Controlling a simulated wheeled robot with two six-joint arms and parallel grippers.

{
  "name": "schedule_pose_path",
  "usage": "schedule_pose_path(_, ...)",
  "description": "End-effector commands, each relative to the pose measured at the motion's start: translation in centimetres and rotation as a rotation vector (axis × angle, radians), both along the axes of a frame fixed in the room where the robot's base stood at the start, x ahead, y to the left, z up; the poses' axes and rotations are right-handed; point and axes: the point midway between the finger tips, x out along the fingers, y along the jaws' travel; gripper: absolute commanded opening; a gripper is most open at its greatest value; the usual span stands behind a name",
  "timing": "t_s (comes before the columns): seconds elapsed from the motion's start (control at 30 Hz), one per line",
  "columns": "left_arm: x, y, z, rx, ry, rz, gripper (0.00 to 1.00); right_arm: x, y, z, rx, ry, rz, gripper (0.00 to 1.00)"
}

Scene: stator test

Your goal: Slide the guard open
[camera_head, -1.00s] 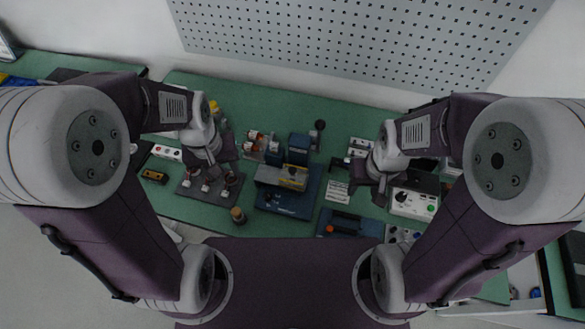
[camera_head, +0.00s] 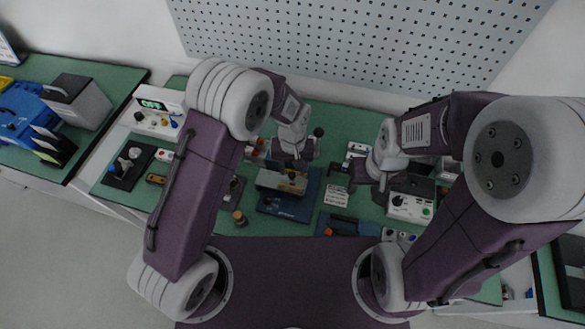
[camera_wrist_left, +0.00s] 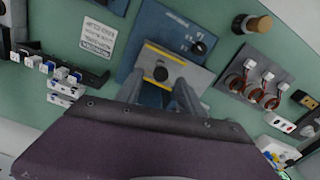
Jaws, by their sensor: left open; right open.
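The guard (camera_head: 270,181) is a grey plate with a yellow strip, on a blue test fixture (camera_head: 290,209) in the middle of the bench. In the left wrist view the guard (camera_wrist_left: 177,67) shows a dark round knob (camera_wrist_left: 161,74) and yellow edging. My left gripper (camera_head: 292,168) is over the fixture, at the guard's far side. In the left wrist view its two fingers (camera_wrist_left: 158,90) are apart, one to each side below the knob; I cannot tell whether they touch the guard. My right gripper (camera_head: 372,190) is open and empty, right of the fixture.
A dark tray with copper-wound stators (camera_wrist_left: 265,84) stands beside the fixture. A brown cylinder (camera_head: 239,217) stands near the front edge. A white label card (camera_head: 337,194) and a white control box (camera_head: 410,207) lie to the right. A pegboard (camera_head: 360,40) closes the back.

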Motion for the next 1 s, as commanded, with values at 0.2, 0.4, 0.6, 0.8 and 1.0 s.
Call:
schedule_pose_path(0.2,0.0,0.0,-1.5,0.0,-0.001,0.0,0.45,0.0,0.0,0.3,0.0,0.0,0.0,0.45)
schedule_pose_path(0.4,0.0,0.0,-1.6,-0.001,-0.001,0.0,0.42,0.0,0.0,0.3,0.0,0.0,0.0,0.45)
schedule_pose_path(0.6,0.0,0.0,-1.5,-0.001,-0.001,0.0,0.0,0.0,0.0,0.3,0.0,0.0,0.0,0.45)
schedule_pose_path(0.8,0.0,0.0,-1.5,-0.001,-0.001,0.0,0.0,0.0,0.0,0.3,0.0,0.0,0.0,0.45)
schedule_pose_path(1.0,0.0,0.0,-1.5,-0.001,-0.001,0.0,0.0,0.0,0.0,0.3,0.0,0.0,0.0,0.45)
